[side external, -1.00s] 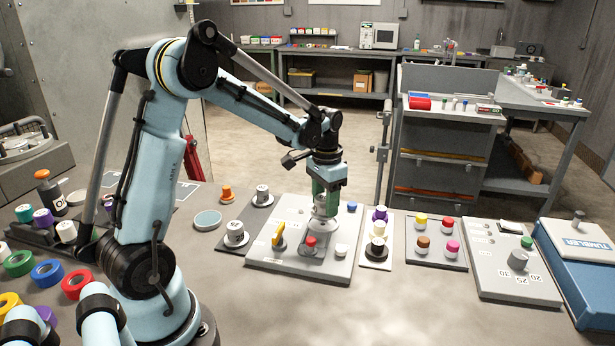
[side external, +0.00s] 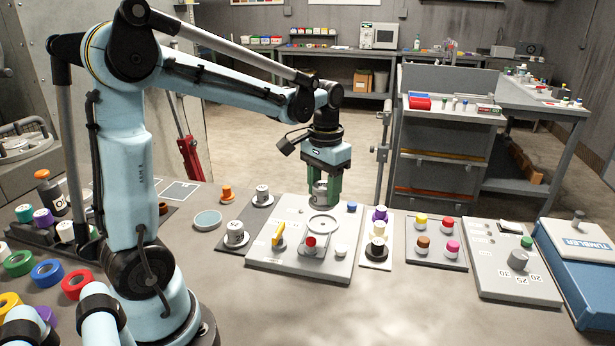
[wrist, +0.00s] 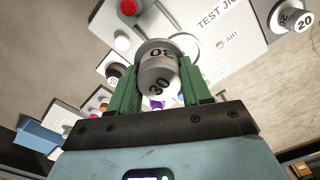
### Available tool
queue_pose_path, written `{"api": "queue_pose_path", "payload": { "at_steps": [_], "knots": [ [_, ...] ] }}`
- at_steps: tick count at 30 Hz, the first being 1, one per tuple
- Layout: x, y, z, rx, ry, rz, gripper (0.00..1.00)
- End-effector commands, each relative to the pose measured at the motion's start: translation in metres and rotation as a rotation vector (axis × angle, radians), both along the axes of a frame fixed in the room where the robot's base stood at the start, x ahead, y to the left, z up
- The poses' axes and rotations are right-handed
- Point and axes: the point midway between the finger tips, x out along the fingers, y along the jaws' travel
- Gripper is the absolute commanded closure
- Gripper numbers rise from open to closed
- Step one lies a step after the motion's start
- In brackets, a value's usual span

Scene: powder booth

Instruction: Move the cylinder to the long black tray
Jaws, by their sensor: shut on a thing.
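A grey metal cylinder (wrist: 158,75) marked 30 is between the green fingers of my gripper (wrist: 154,88) in the wrist view. In the side view my gripper (side external: 321,194) is shut on the cylinder (side external: 320,199), raised above the round clear ring (side external: 322,225) of the test jig. A long dark tray (side external: 249,214) lies just left of the jig. It carries two pale labelled cylinders, with a bare stretch between them. My gripper is to the right of this tray and higher.
The light jig panel (side external: 290,262) has a yellow lever (side external: 278,235), a red button (side external: 310,241) and a white knob (side external: 341,250). A shallow teal dish (side external: 207,220) lies left of the dark tray.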

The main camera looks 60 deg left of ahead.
Motion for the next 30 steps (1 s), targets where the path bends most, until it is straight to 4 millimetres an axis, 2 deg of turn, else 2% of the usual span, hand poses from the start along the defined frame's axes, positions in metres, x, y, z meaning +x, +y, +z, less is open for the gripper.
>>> {"api": "queue_pose_path", "payload": {
  "at_steps": [1, 6, 9, 13, 19, 25, 30],
  "knots": [
    [-0.007, 0.022, -0.004, 0.001, 0.000, 0.066, 1.00],
    [-0.036, 0.085, -0.016, 0.002, 0.000, 0.262, 1.00],
    [-0.057, 0.116, -0.023, 0.002, 0.000, 0.368, 1.00],
    [-0.081, 0.145, -0.030, 0.003, 0.000, 0.476, 1.00],
    [-0.103, 0.167, -0.035, 0.004, 0.001, 0.565, 1.00],
    [-0.107, 0.171, -0.042, 0.004, 0.001, 0.580, 1.00],
    [-0.106, 0.170, -0.055, 0.004, 0.001, 0.579, 1.00]
  ]
}}
